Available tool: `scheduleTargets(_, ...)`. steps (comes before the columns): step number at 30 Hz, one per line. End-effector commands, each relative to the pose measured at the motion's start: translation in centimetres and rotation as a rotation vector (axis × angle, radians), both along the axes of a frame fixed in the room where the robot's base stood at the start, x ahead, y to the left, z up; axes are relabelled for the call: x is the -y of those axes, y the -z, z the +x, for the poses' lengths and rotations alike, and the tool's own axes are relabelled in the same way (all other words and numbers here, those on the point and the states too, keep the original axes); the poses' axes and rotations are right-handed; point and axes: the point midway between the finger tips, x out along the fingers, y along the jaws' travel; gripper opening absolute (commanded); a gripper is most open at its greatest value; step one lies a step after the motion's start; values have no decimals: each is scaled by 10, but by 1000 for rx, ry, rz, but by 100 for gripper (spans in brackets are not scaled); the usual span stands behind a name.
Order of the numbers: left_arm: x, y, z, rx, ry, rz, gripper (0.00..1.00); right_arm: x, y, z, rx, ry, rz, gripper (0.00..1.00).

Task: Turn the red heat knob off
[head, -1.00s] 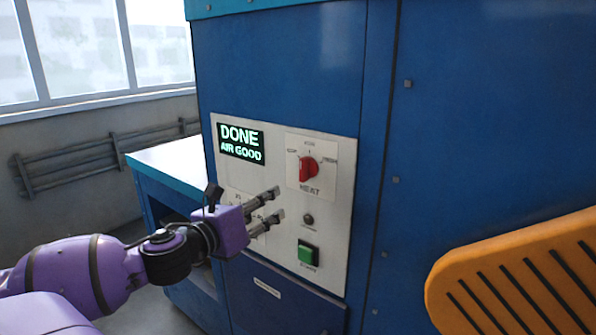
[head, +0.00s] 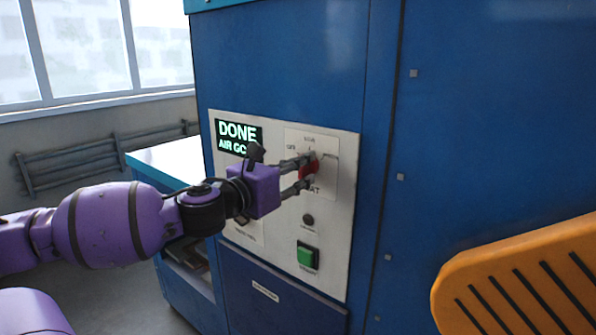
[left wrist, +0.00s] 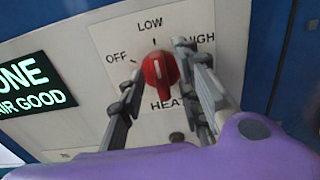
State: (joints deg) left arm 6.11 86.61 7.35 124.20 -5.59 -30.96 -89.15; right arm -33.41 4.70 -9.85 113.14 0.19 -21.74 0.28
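The red heat knob (head: 309,168) is on the white control panel (head: 338,232) of the blue dryer. In the left wrist view the knob (left wrist: 160,74) sits below the LOW label, with OFF to its left and HIGH to its right. Its white mark stands about upright, roughly toward LOW. My left gripper (head: 306,173) is at the panel with its two fingers apart, one on each side of the knob. Whether the fingers touch the knob is not clear. The fingers partly hide the knob and its labels in the head view. My right gripper is not in view.
A display (head: 238,135) reading DONE, AIR GOOD is left of the knob, partly covered by my gripper. Below the knob are a small dark button (head: 308,219) and a green button (head: 307,256). An orange slotted panel (head: 470,270) stands at lower right.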

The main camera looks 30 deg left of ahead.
Motion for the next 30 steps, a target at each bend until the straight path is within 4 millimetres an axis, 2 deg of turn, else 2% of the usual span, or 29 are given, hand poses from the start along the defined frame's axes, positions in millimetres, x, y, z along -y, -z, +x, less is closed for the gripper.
scheduleTargets(8, 0, -1, 1, 1, 0, 0, 31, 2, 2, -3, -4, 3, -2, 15)
scheduleTargets(16, 0, 0, 1, 0, 0, 0, 0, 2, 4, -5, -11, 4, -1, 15)
scheduleTargets(30, 0, -2, 1, -3, 0, -70, 0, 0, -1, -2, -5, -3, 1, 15)
